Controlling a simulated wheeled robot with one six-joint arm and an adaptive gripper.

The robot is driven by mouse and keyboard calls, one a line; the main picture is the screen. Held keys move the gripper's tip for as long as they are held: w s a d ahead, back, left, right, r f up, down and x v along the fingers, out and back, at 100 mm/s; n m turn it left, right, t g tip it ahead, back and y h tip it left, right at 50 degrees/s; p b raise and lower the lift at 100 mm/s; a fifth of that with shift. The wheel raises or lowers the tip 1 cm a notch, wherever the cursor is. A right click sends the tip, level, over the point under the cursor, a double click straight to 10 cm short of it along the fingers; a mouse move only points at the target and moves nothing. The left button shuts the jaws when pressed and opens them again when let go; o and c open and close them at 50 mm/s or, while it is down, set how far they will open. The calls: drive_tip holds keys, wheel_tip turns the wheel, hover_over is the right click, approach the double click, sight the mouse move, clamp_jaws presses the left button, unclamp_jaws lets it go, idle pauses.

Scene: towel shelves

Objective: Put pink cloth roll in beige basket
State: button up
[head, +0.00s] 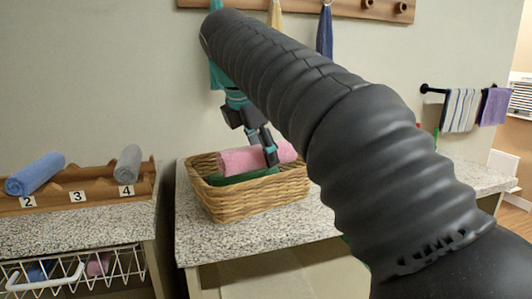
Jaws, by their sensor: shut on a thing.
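The pink cloth roll (240,160) is in the head view, lying lengthwise within the beige basket's outline, its top above the near rim. The beige wicker basket (246,203) stands on a speckled stone counter. My gripper (270,154) points down over the basket and is shut on the pink roll near its right part. A green cloth (243,177) shows inside the basket, in front of and below the pink roll. I cannot tell whether the pink roll rests on the green cloth. The far finger is mostly hidden.
On the left, a wooden rack (85,190) numbered 2, 3 and 4 holds a blue roll (35,174) and a grey roll (128,164). A wire drawer (75,275) is below. Towels hang on the wall rail (345,8). Bare counter (205,240) lies around the basket.

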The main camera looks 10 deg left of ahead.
sight(253, 152)
drive_tip(key=shift+f, duration=0.5)
drive_tip(key=shift+f, duration=0.55)
drive_tip(key=o, duration=1.3)
drive_tip(key=shift+c, duration=0.2)
drive_tip(key=shift+a+r, duration=0.1)
drive_tip(key=shift+r, duration=0.2)
drive_tip(key=v, duration=0.8)
drive_tip(key=shift+w, duration=0.1)
